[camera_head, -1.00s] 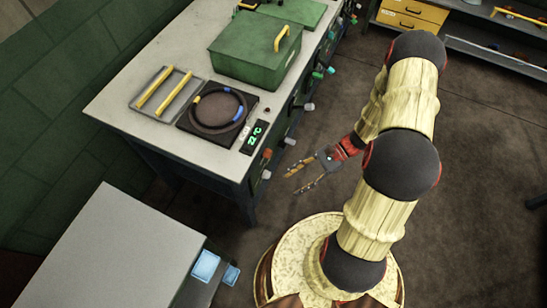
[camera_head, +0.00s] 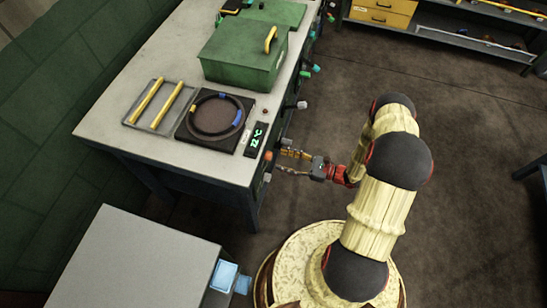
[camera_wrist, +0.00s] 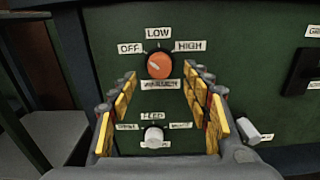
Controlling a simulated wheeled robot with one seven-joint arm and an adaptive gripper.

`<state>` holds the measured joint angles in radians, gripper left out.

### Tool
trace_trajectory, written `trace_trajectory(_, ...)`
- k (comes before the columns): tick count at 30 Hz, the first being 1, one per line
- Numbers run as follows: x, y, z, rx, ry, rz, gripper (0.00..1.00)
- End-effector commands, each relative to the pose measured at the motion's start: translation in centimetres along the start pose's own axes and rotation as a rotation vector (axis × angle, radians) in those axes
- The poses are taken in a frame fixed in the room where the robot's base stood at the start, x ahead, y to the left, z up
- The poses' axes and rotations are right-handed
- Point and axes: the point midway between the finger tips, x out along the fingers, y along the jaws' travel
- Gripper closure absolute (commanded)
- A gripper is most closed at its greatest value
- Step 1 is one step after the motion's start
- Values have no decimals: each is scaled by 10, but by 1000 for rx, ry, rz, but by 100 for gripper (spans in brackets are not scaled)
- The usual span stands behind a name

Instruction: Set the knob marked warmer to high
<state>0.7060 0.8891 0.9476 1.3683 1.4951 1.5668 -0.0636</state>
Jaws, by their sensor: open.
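An orange knob (camera_wrist: 159,65) sits on the dark green front panel in the wrist view, with OFF, LOW and HIGH labels around it. The label under it is too blurred to read surely. Its pale mark points up and left, towards the OFF side. The knob also shows on the bench front in the head view (camera_head: 268,156). My gripper (camera_wrist: 162,77) is open, with one yellow-padded finger on each side below the knob. It appears empty, and I cannot tell whether it touches the knob. In the head view my gripper (camera_head: 278,162) is close to the bench front.
A white knob (camera_wrist: 153,136) with its own labels lies below, between the fingers. Another white knob (camera_wrist: 248,131) is just right of the right finger. A dark handle (camera_wrist: 303,70) is farther right. A grey cabinet (camera_head: 130,260) stands at the lower left.

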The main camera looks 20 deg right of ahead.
Motion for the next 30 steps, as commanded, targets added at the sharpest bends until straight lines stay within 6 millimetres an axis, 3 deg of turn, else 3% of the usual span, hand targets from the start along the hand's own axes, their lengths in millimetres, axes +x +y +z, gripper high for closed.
trace_trajectory(6, 33, 1, -1, 0, 0, 5, 51)
trace_trajectory(12, 48, 1, 0, 0, 0, 3, 51)
trace_trajectory(21, 50, 0, 0, 0, 1, 1, 51)
trace_trajectory(30, 50, 1, 0, 0, 1, 2, 68)
